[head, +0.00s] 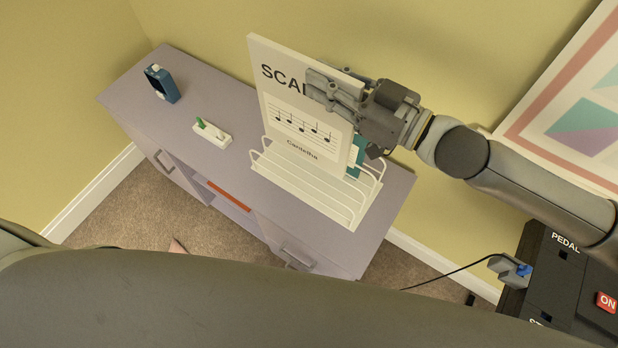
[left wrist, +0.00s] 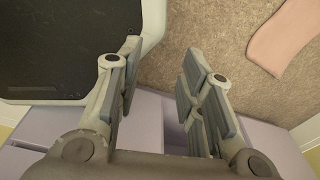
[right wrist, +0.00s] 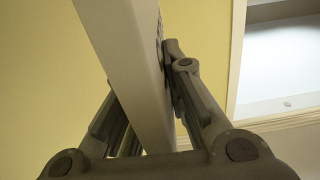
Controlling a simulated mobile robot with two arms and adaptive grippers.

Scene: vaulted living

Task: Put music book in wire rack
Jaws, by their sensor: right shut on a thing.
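The music book (head: 300,105) is a white upright slab with "SCALES"-like lettering partly hidden by my gripper, a stave of notes and a smaller word below. My right gripper (head: 335,88) is shut on its upper right edge; the book also shows between the fingers in the right wrist view (right wrist: 135,60). The white wire rack (head: 310,188) stands on the lilac cabinet. The book's lower edge appears at the back of the rack; whether it rests there I cannot tell. My left gripper (left wrist: 155,85) is open and empty, above the floor and cabinet edge.
The lilac cabinet (head: 130,92) carries a blue device (head: 161,84) and a white block with a green part (head: 212,132) left of the rack. A teal item (head: 355,155) stands behind the book's right edge. A framed picture (head: 570,100) and a black pedal unit (head: 560,275) are at right.

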